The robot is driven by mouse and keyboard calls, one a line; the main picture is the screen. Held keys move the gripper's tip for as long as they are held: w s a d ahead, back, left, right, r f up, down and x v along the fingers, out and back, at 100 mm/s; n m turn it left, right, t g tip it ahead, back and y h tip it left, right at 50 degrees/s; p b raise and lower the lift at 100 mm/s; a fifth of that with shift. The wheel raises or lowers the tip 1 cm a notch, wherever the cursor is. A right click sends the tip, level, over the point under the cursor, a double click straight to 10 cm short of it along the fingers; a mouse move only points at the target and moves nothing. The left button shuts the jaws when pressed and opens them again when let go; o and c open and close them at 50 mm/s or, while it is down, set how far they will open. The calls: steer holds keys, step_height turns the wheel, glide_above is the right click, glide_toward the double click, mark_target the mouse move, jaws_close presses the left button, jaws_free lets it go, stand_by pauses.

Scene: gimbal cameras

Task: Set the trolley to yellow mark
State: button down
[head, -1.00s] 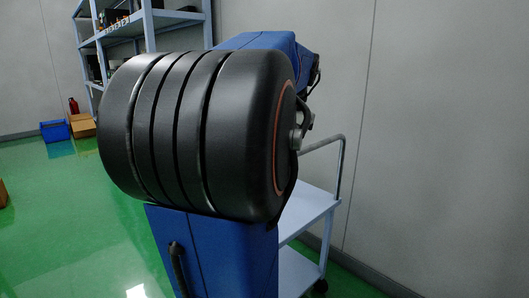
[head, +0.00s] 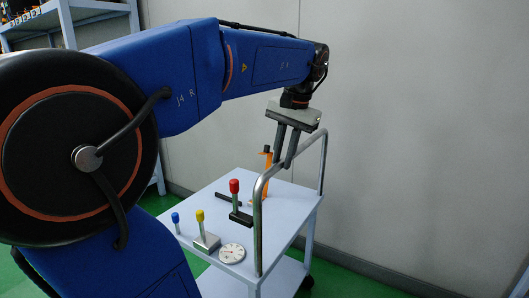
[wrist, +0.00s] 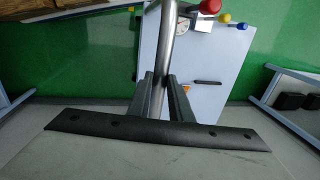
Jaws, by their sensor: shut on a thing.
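The trolley (head: 290,214) is pale blue-white with a flat top, a lower shelf and a grey metal tube handle (head: 258,228) at one end. My gripper (head: 283,163) reaches down from above and is shut on the top bar of the handle. In the wrist view the two dark fingers of my gripper (wrist: 161,82) lie on either side of the tube handle (wrist: 167,35), with the trolley top (wrist: 205,100) beyond. The fingertips are partly hidden by the bar.
The trolley carries a red-topped post (head: 234,187), a blue-topped pin (head: 175,218), a round dial (head: 232,253) and an orange item (head: 266,178). A grey wall (head: 430,130) stands close on the right. A shelf rack (head: 66,25) is at the back left. Green floor shows left of the trolley.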

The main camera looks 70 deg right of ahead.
steer(key=shift+s+a, duration=0.25)
steer(key=shift+s, duration=0.6)
steer(key=shift+s+a, duration=0.2)
steer(key=shift+s, duration=0.7)
steer(key=shift+s+a, duration=0.25)
steer(key=shift+s, duration=0.6)
steer(key=c, duration=1.6)
jaws_free()
steer(key=shift+s, duration=0.2)
steer(key=s+r, duration=0.1)
steer(key=r, duration=0.4)
steer(key=s+r, duration=0.1)
steer(key=r, duration=0.5)
steer(key=s+a+r, duration=0.1)
steer(key=r, duration=0.5)
